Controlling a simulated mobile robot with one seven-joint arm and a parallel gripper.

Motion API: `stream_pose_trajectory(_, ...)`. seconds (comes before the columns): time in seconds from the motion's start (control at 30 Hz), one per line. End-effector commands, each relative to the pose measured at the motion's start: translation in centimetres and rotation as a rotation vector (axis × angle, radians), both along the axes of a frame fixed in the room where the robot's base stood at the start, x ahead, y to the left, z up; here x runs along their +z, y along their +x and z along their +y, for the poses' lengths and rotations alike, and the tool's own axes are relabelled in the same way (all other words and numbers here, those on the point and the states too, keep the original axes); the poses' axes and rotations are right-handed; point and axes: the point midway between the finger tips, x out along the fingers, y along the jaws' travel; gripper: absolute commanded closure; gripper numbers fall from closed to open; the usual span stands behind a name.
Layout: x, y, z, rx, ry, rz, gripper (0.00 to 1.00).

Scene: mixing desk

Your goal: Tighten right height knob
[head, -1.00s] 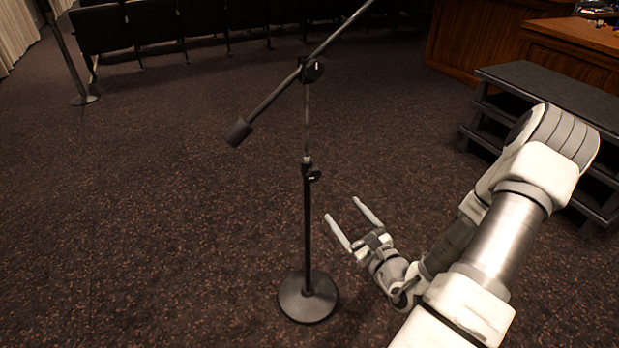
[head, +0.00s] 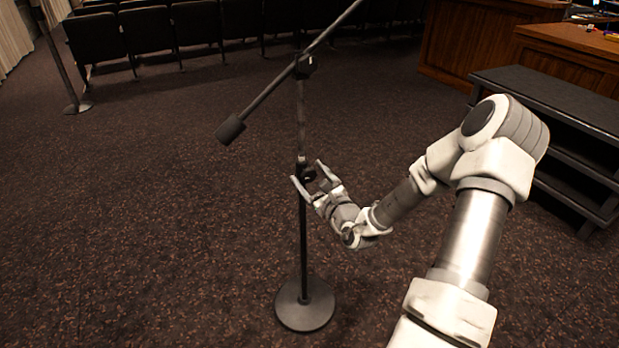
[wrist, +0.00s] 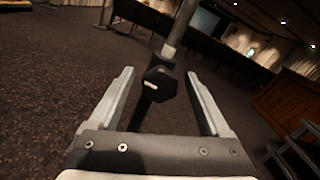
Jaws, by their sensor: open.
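A black microphone stand rises from a round base (head: 305,305), with a slanted boom (head: 270,92) at its top. The dark height knob (head: 309,174) sits partway up the pole. In the wrist view the height knob (wrist: 160,84) shows as a black knob with a small white mark, between my two fingers. My gripper (head: 309,172) is open, with one finger on each side of the knob. In the wrist view my gripper (wrist: 160,85) shows gaps between each finger and the knob. I cannot tell whether the fingertips reach past it.
A second metal stand (head: 70,75) is at the far left. Rows of dark chairs (head: 150,40) line the back. A dark stepped unit (head: 550,105) and a wooden desk (head: 565,60) are at the right. The carpet around the stand is clear.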

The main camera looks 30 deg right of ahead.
Motion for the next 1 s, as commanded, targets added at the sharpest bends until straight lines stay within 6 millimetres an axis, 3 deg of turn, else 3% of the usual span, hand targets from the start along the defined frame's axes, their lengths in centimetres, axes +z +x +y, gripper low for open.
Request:
stream_pose_trajectory(0.2,0.02,0.04,0.02,0.000,0.000,0.000,0.19)
stream_pose_trajectory(0.23,0.02,0.03,0.02,0.000,0.000,0.000,0.22)
stream_pose_trajectory(0.67,0.01,0.00,0.01,0.000,0.000,0.000,1.00)
stream_pose_trajectory(1.0,0.31,0.00,0.05,0.000,0.051,0.003,1.00)
